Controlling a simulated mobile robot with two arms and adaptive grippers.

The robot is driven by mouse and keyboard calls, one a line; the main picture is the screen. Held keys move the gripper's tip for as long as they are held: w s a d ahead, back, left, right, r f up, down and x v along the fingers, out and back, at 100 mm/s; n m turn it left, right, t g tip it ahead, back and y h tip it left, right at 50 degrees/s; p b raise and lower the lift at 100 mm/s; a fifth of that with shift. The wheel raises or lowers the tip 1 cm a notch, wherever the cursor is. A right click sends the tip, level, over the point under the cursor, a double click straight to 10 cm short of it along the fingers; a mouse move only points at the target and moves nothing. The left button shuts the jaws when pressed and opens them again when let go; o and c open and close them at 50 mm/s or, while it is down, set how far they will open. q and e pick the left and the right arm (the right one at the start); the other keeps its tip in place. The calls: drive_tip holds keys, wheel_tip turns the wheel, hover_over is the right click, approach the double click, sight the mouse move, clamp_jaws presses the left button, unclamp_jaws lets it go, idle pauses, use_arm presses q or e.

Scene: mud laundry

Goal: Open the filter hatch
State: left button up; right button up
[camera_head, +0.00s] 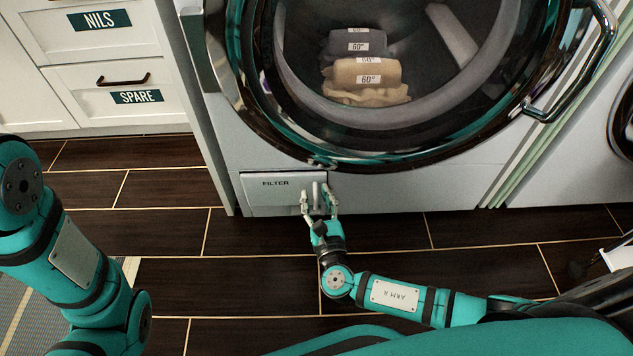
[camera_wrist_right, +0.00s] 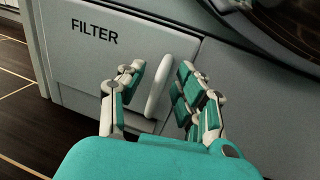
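The filter hatch (camera_head: 270,194) is a grey panel marked FILTER at the lower left of the washing machine front. It looks shut, flush with the machine. In the right wrist view the hatch (camera_wrist_right: 85,65) carries a pale upright bar handle (camera_wrist_right: 160,87) near its right edge. My right gripper (camera_head: 319,199) is at the hatch's right side. In the wrist view its fingers (camera_wrist_right: 152,90) are open, one on each side of the handle, with gaps visible. My left arm shows at the left of the head view, but its gripper is out of sight.
The washing machine's round glass door (camera_head: 400,110) is above, with folded towels (camera_head: 365,78) behind it. White drawers (camera_head: 105,90) labelled NILS and SPARE stand at the left. The dark floor (camera_head: 240,240) before the machine is clear. Another machine stands at the right.

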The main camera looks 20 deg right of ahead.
drive_tip(key=shift+w, duration=0.2)
clamp_jaws()
drive_tip(key=shift+s+a, duration=0.1)
